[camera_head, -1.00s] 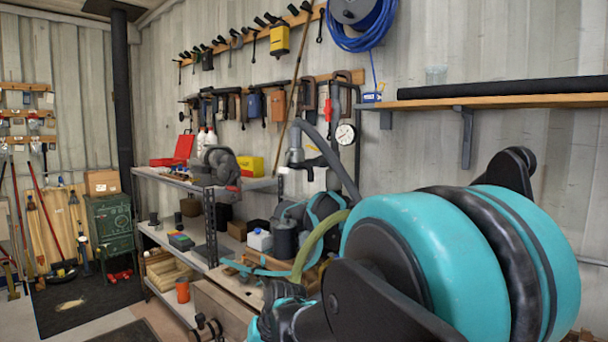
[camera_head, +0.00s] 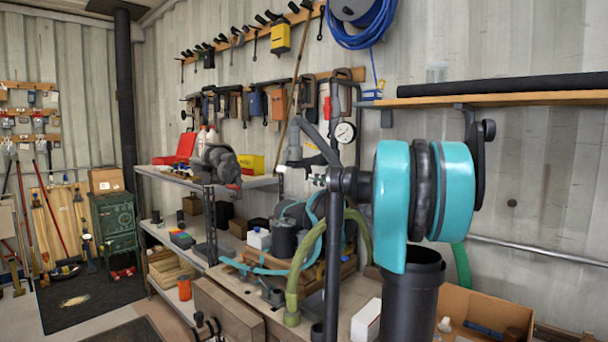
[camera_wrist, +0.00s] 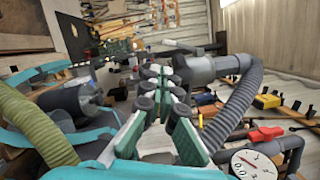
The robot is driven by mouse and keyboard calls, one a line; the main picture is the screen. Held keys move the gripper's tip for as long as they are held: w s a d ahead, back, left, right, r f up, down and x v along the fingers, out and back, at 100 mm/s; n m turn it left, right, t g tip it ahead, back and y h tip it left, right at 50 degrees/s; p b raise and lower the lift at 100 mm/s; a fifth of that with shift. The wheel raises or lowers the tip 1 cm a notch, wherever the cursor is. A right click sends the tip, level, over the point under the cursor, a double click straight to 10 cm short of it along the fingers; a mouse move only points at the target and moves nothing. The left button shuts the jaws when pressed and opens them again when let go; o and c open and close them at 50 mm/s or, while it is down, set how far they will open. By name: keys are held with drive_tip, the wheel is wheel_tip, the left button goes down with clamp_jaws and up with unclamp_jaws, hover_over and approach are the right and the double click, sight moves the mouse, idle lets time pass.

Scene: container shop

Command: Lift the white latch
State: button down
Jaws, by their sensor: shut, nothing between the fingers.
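My gripper (camera_wrist: 158,80) is shut and empty in the wrist view, its two green-and-grey fingers meeting near the middle of the picture. In the head view the gripper end of my arm (camera_head: 318,178) is small, in front of the grey pipe by the wall. I cannot single out the white latch with certainty in either view. Small pale parts show just beyond the fingertips in the wrist view, too small and cluttered to name. The grey pipe with its ribbed hose (camera_wrist: 240,100) is right of the fingers.
A round pressure gauge (camera_head: 345,132) hangs on the wall; it also shows in the wrist view (camera_wrist: 255,164). A thick green hose (camera_head: 293,285) curves over the cluttered workbench. A yellow box (camera_head: 250,164) stands on the shelf. A wooden wall shelf (camera_head: 500,100) is at right.

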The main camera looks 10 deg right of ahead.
sight(284, 162)
drive_tip(key=shift+d+r, duration=0.3)
drive_tip(key=shift+d, duration=0.05)
drive_tip(key=shift+w, duration=0.1)
drive_tip(key=x, duration=1)
